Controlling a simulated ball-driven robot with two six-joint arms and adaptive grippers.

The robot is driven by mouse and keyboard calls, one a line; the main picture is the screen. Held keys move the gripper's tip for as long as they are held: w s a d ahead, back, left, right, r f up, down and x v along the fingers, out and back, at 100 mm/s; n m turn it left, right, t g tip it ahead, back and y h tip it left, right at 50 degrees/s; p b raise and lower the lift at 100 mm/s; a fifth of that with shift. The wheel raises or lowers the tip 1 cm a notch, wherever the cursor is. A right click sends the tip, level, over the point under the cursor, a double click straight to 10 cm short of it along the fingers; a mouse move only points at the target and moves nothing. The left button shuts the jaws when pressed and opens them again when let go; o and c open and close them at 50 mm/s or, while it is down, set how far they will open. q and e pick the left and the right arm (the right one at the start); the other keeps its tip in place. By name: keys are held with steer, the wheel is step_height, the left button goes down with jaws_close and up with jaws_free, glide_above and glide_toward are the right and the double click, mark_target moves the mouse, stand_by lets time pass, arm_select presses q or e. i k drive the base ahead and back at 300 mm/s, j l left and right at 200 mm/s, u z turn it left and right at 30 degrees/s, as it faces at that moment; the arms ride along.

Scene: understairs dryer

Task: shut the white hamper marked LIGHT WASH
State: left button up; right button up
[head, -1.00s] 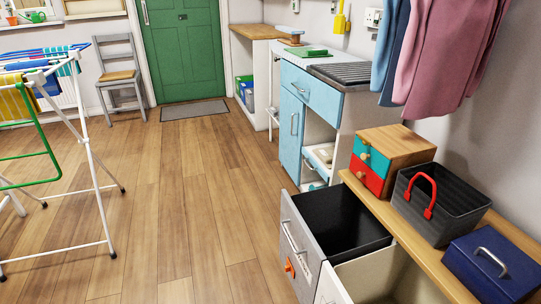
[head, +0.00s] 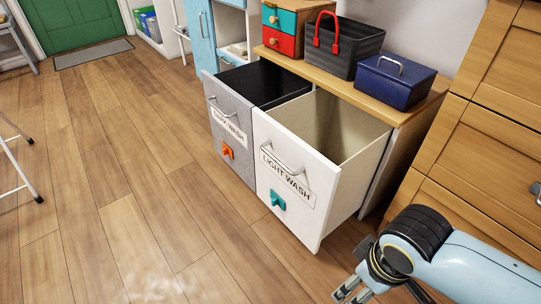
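The white hamper marked LIGHT WASH (head: 292,203) stands pulled out from under a wooden top, its empty-looking cream inside showing. Its front has a metal bar handle (head: 283,160), the label and a teal knob (head: 278,200). My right gripper (head: 346,291) is low at the bottom edge, in front of and to the right of the hamper, apart from it. Its two grey fingers look spread with nothing between them, partly cut off by the frame. My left gripper is out of view.
A grey hamper marked DARK WASH (head: 229,128), with an orange knob, also stands out beside it on the left. The wooden top (head: 390,112) bears a dark basket (head: 344,48) and a blue box (head: 394,82). A wooden cabinet (head: 470,150) stands right. Floor ahead is clear.

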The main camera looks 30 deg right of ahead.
mark_target(321, 164)
steer(key=z, duration=1.1)
